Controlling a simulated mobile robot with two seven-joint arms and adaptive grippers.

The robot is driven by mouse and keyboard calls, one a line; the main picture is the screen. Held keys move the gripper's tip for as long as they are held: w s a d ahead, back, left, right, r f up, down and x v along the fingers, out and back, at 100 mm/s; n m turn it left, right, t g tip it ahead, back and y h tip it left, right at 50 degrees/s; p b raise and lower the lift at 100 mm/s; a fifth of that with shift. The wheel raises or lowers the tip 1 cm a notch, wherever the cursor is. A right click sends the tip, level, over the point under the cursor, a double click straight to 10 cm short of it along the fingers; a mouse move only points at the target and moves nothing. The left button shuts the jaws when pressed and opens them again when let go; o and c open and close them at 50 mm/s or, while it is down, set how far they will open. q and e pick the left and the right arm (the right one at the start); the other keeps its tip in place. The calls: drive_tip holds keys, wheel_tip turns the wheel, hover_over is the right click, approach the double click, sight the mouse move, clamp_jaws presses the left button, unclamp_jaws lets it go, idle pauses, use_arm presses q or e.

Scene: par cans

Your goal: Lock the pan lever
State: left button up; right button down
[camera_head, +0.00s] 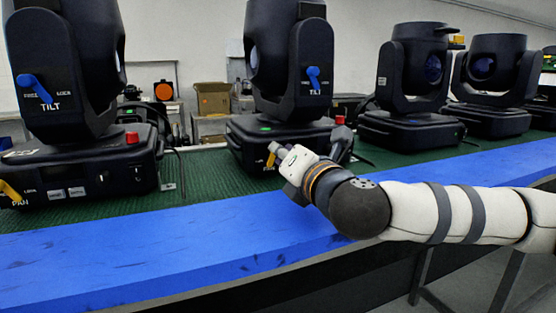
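A black moving-head light (285,80) stands upright in the middle of the bench. Its blue tilt lever (314,75) is on the yoke, marked TILT. A small yellow lever (271,158) shows low on the front of its base, partly hidden by my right gripper (277,150). My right arm comes in from the right and the gripper tip is at this yellow lever; I cannot tell whether it touches it or how the fingers are set. A second light (75,90) at the left has a yellow lever (11,192) marked PAN. My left gripper is not in view.
Two more black lights (412,85) (497,85) stand to the right on the green mat (205,178). Red knobs (132,138) sit on the bases. Cardboard boxes (212,98) are behind.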

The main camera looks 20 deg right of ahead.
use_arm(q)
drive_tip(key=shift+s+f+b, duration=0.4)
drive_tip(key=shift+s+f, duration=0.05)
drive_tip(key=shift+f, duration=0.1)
use_arm(e)
drive_tip(key=shift+d+f+m, duration=0.2)
drive_tip(key=shift+m, duration=0.6)
drive_tip(key=c, duration=1.6)
unclamp_jaws()
drive_tip(key=s, duration=0.7)
drive_tip(key=shift+s+d, duration=0.15)
drive_tip(key=shift+s, duration=0.1)
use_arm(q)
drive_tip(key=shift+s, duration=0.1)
